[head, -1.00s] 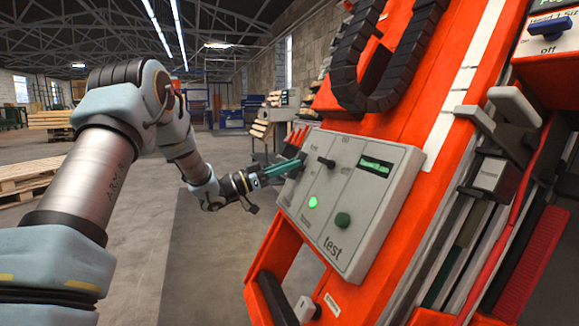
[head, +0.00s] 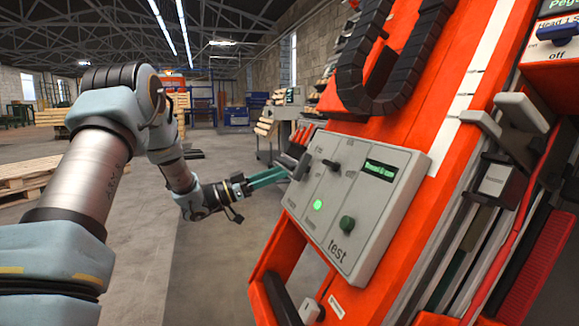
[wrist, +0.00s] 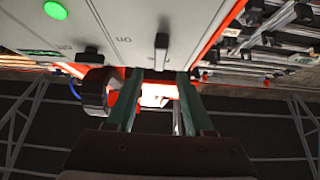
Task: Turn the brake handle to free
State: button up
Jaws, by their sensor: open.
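The grey control panel (head: 352,205) is mounted on the orange machine frame. My gripper (head: 284,172) has teal fingers, open and empty, just left of the grey lever. In the wrist view the gripper's fingers (wrist: 162,80) reach toward the panel edge, with a dark upright handle (wrist: 161,52) beyond and between their tips. Whether they touch it I cannot tell.
In the wrist view a round black part (wrist: 95,90) is close beside the left finger. A black cable chain (head: 395,65) hangs above.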

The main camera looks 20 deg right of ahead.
jog(key=shift+p+v, duration=0.35)
jog(key=shift+v, duration=2.05)
